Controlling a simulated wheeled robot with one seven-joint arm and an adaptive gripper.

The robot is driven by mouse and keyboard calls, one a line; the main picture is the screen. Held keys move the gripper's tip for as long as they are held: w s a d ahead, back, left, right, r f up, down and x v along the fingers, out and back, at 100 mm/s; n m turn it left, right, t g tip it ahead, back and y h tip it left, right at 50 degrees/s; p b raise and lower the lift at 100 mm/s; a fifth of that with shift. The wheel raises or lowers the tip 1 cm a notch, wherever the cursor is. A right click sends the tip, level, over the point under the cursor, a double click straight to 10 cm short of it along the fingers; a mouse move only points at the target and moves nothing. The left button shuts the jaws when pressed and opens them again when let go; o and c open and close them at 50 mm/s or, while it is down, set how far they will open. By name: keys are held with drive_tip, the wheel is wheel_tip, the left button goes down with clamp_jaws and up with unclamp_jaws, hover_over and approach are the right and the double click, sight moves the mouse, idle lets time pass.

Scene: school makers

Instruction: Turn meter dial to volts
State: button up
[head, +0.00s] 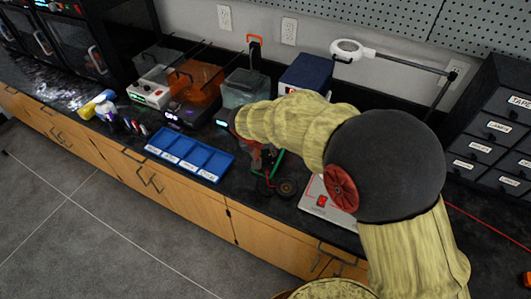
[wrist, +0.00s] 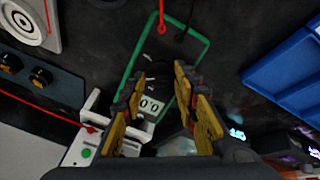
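The meter shows in the wrist view as a dark body with a green edge (wrist: 203,52); its small display (wrist: 152,106) reads about 0.0. A red lead and a black lead run from its far end. My gripper (wrist: 163,72) is open over the meter, with one yellow finger on each side of its middle. The dial is dark and hard to make out between the fingertips; I cannot tell if they touch it. In the head view my arm hides most of the meter, and a strip of its green edge (head: 279,160) shows beside my gripper (head: 262,160).
A blue divided tray (head: 190,155) lies to the left of the meter in the head view. A grey box with a red switch (head: 322,201) stands to the right. An orange see-through box (head: 195,80) and other devices stand behind. The counter's front edge is close.

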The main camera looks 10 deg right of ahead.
drive_tip(key=o, duration=0.3)
drive_tip(key=shift+o, duration=0.2)
drive_tip(key=v, duration=1.2)
idle(0.3)
